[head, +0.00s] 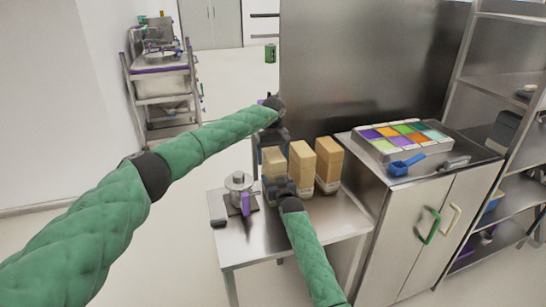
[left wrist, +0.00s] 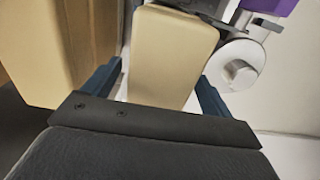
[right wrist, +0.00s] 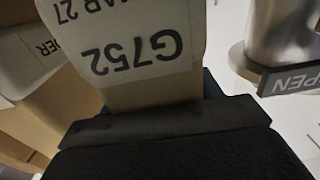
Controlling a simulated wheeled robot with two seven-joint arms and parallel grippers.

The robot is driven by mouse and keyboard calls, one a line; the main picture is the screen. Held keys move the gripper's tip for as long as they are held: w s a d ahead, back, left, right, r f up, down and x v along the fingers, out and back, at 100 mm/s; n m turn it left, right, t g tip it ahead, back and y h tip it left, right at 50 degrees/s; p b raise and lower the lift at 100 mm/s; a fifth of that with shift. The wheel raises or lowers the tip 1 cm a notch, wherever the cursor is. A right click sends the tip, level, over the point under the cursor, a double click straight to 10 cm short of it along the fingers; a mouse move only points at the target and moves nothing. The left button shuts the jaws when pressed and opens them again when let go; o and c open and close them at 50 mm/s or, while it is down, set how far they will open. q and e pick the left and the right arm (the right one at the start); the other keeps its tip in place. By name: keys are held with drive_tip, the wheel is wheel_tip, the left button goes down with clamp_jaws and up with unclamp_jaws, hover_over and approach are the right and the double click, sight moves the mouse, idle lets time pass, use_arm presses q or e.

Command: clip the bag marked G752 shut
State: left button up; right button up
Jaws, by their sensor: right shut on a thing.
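The bag marked G752 is the leftmost of three tan bags on the small steel table; its top shows in the head view (head: 272,155). Its printed label faces the right wrist camera (right wrist: 135,50). My right gripper (head: 279,187) is shut on the lower front of this bag. My left gripper (head: 269,142) is above and behind it, pointing down, with its fingers apart. In the left wrist view, the bag's tan top (left wrist: 172,55) lies between the open fingers (left wrist: 158,92). I cannot make out a clip for certain.
Two more tan bags, the middle (head: 301,162) and right (head: 328,163), stand close to the right. A metal canister (head: 238,185) and a purple item (head: 246,204) stand left of the bag. A cabinet at right bears a colored tray (head: 372,152) and a blue scoop (head: 402,168).

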use_arm(q)
wheel_tip(320, 180, up, 12)
idle(0.7)
use_arm(e)
drive_tip(key=o, duration=1.5)
drive_tip(key=shift+c, duration=0.2)
use_arm(q)
wheel_tip(320, 180, down, 3)
drive_tip(key=b, duration=0.2)
drive_tip(key=shift+r+b, duration=0.1)
drive_tip(key=shift+b, duration=0.25)
use_arm(e)
drive_tip(key=v, duration=0.7)
drive_tip(key=shift+s+d, duration=0.15)
drive_tip(key=shift+s, duration=0.2)
